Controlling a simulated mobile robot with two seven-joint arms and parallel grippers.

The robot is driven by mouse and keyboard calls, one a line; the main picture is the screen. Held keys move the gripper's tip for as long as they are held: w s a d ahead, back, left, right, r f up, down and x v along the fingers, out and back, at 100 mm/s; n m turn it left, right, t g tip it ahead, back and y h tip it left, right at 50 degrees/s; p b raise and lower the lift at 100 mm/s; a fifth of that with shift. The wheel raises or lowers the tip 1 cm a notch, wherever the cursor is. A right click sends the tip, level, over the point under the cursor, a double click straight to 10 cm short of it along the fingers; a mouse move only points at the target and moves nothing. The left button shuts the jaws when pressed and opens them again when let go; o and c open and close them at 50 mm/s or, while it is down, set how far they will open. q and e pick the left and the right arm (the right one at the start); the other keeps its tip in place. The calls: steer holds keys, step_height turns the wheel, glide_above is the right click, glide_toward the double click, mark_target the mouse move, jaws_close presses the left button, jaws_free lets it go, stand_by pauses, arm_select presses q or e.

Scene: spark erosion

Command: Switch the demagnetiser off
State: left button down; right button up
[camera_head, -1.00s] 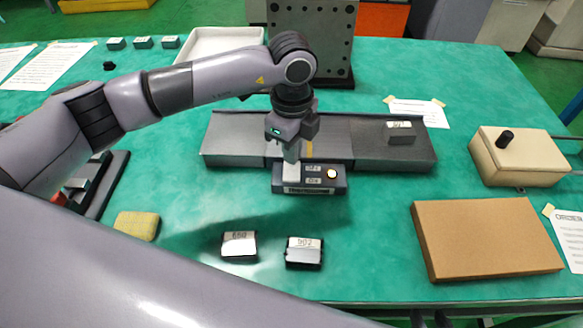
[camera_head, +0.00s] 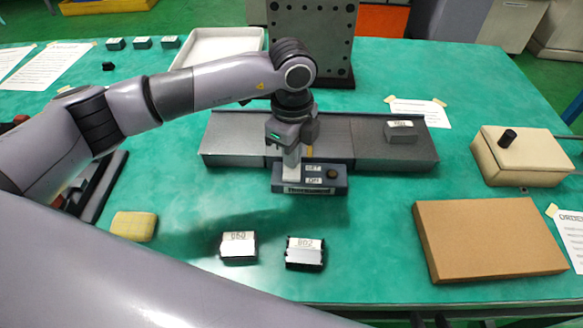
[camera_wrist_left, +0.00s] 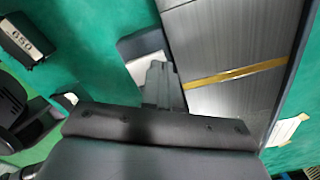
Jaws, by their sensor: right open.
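The demagnetiser (camera_head: 310,189) is a small blue-grey box in front of the long grey rail, with small labels and a round lamp (camera_head: 331,174) on top. The lamp is dark brown and unlit. My left gripper (camera_head: 291,168) points down at the left part of the box's top. Its fingers are together with nothing seen between them, and they hide the switch area. In the left wrist view the fingertips (camera_wrist_left: 163,82) are over the pale top of the demagnetiser (camera_wrist_left: 139,45); contact cannot be told. My right gripper (camera_head: 430,319) barely shows at the bottom edge, open.
Two labelled dark blocks (camera_head: 239,247) (camera_head: 304,253) lie in front. A third block (camera_head: 400,132) stands on the grey rail (camera_head: 355,140). A yellow sponge (camera_head: 134,226), a brown board (camera_head: 490,240) and a cream box (camera_head: 520,160) lie around. The green table between them is clear.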

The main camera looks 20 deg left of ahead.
arm_select(q)
steer(key=shift+r+p, duration=2.45)
steer(key=shift+r, duration=1)
